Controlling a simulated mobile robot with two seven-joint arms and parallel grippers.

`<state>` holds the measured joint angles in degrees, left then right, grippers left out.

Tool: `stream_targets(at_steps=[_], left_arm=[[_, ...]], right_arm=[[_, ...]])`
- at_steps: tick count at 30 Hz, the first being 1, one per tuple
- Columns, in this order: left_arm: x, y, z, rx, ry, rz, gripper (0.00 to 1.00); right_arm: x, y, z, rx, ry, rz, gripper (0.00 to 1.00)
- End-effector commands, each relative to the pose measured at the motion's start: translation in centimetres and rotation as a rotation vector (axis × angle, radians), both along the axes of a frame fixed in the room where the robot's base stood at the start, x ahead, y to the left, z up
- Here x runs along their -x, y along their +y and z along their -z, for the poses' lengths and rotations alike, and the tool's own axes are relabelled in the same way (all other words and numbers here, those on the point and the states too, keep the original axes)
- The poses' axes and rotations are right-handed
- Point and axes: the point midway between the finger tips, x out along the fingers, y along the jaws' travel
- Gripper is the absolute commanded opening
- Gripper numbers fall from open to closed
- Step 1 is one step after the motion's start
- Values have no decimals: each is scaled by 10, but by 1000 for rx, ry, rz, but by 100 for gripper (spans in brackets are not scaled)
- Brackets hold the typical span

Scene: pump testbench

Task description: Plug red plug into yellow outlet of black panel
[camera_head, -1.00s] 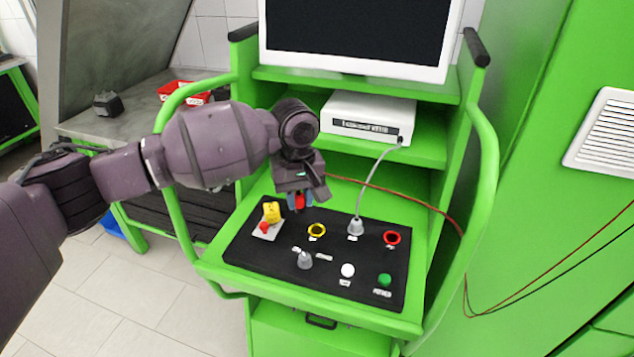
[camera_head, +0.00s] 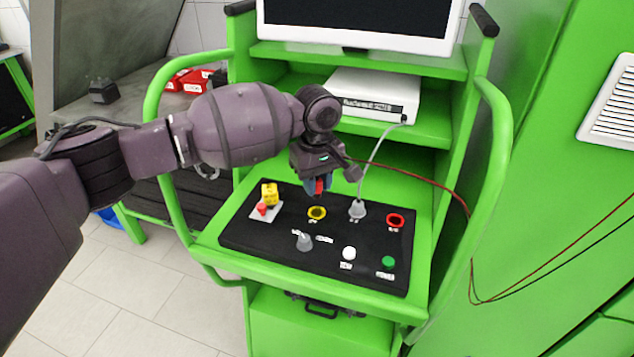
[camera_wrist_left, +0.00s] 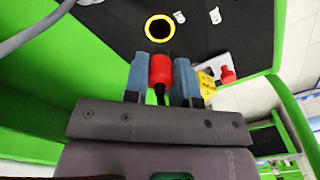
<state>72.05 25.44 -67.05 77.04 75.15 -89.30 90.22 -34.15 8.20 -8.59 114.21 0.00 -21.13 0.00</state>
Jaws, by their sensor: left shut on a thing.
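My left gripper (camera_head: 318,186) is shut on the red plug (camera_wrist_left: 160,70), which sits between its blue fingers in the left wrist view. In the head view the plug hangs just above and behind the yellow outlet (camera_head: 317,212), pointing down. The yellow outlet (camera_wrist_left: 159,28) is a yellow ring with a dark centre on the black panel (camera_head: 270,244). In the left wrist view it lies just ahead of the plug's tip, and a gap shows between them. A red outlet (camera_head: 395,220) is at the panel's right. My right gripper is not in view.
A grey plug (camera_head: 357,209) with a grey cable stands in the panel between the two outlets. A yellow box with a red button (camera_head: 269,195), a grey knob (camera_head: 304,241), a white button (camera_head: 348,253) and a green button (camera_head: 388,262) also stick up. Green rails flank the panel.

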Motion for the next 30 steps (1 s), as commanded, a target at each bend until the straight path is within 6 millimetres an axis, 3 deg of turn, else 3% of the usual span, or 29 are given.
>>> stream_targets(at_steps=[10,21,30], left_arm=[[0,0,26,0,2,1,8],[0,0,41,1,0,1,8],[0,0,42,1,0,1,8]], right_arm=[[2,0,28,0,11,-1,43],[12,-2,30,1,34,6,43],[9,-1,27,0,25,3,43]])
